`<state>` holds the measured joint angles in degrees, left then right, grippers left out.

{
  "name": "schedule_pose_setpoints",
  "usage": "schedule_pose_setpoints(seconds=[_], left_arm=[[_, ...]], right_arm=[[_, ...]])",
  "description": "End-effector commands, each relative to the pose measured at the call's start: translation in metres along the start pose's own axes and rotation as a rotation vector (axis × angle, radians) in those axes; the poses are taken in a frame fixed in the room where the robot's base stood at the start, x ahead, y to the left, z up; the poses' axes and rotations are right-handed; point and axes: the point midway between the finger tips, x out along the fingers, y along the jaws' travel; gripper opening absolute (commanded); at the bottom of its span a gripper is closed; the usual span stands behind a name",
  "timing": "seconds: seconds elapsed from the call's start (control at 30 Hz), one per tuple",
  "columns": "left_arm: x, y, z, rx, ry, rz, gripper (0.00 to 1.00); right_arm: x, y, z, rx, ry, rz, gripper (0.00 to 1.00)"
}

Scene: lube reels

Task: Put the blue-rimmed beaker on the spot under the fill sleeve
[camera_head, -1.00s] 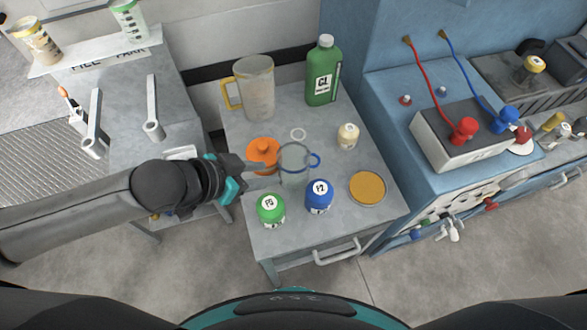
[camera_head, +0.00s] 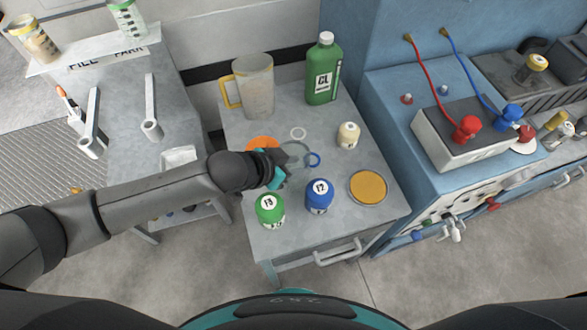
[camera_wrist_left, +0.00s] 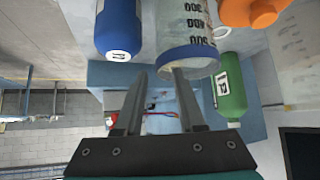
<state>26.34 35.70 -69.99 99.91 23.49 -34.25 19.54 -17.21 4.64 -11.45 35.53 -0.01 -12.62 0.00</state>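The clear blue-rimmed beaker (camera_head: 299,148) stands on the small grey cart (camera_head: 350,220), partly hidden by my left gripper; a blue ring part shows at its right side. In the left wrist view its blue rim (camera_wrist_left: 188,59) and printed scale show just beyond the fingers. My left gripper (camera_head: 287,158) is at the beaker's left side. In the wrist view its two fingers (camera_wrist_left: 158,74) are apart, the right tip overlapping the rim; I cannot tell if they touch. A FILL/PARK label (camera_head: 105,60) is on the left bench. I cannot identify the fill sleeve clearly.
Close by on the cart are an orange item (camera_head: 262,143), green jar (camera_head: 270,209), blue jar (camera_head: 319,195), cream bottle (camera_head: 348,134) and amber dish (camera_head: 368,186). Behind stand a yellow-handled jug (camera_head: 256,88) and green CL bottle (camera_head: 323,70).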

Motion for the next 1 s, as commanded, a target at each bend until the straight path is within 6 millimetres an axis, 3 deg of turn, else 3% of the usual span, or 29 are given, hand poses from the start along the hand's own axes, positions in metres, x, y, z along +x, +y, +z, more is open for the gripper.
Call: schedule_pose_setpoints(seconds=[0.13, 0.43, 0.77, 1.0], left_arm=[[0.0135, 0.0005, 0.0007, 0.000, 0.000, 0.001, 0.39], [0.0159, 0.0005, 0.0007, 0.001, 0.000, 0.001, 0.39], [0.0157, 0.0005, 0.0009, 0.000, -0.001, 0.001, 0.01], [0.0156, 0.0005, 0.0010, 0.000, -0.001, 0.001, 0.00]], right_arm=[[0.0030, -0.0003, -0.0003, 0.000, 0.001, 0.000, 0.50], [0.0030, -0.0006, -0.0005, -0.001, 0.001, -0.001, 0.50], [0.0030, -0.0007, -0.0007, -0.001, 0.001, -0.001, 0.50], [0.0030, -0.0008, -0.0007, 0.000, 0.001, -0.001, 0.50]])
